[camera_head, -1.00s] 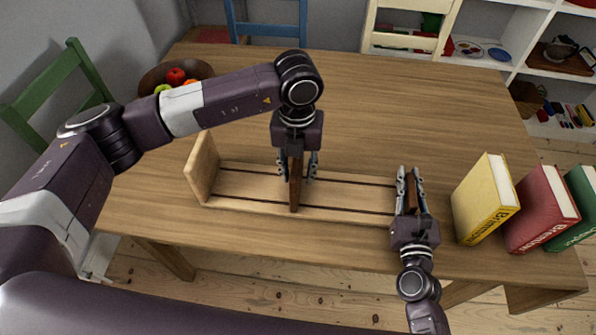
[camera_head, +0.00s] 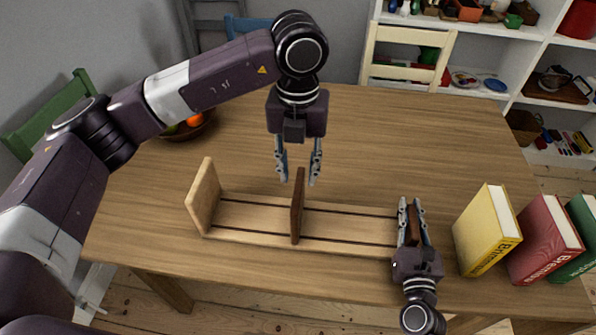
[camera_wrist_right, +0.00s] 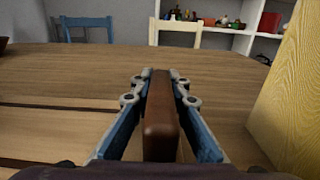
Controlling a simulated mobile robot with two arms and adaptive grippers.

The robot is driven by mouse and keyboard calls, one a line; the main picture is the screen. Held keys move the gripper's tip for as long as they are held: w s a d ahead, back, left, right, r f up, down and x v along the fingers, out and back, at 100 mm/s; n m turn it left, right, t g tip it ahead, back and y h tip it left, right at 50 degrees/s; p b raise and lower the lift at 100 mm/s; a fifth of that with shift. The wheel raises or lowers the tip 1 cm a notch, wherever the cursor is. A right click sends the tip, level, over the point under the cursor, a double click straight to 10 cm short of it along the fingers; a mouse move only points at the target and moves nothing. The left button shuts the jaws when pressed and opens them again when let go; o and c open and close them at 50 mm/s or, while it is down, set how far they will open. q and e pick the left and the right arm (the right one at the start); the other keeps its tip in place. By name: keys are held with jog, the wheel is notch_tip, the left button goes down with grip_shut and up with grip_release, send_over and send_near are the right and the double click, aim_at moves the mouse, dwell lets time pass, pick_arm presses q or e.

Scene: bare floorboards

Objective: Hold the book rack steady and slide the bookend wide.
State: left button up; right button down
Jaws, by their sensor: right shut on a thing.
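The book rack (camera_head: 345,230) is a pale wooden base with two dark grooves and a pale upright end panel (camera_head: 204,197) at its left. The dark brown bookend (camera_head: 297,208) stands upright near the rack's middle. My left gripper (camera_head: 298,181) is open and empty above the bookend, its fingertips on either side of the bookend's top edge in the picture. My right gripper (camera_head: 413,217) is shut on a dark brown block (camera_wrist_right: 161,120) at the rack's right end. The block shows between both fingers in the right wrist view; its lower part is hidden.
A yellow book (camera_head: 486,232), a red book (camera_head: 545,240) and a green book (camera_head: 582,228) stand to the right of my right gripper. A fruit bowl (camera_head: 187,132) is at the table's back left, partly behind my left arm. The table behind the rack is clear.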

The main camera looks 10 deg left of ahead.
jog(key=c, duration=1.8)
grip_release()
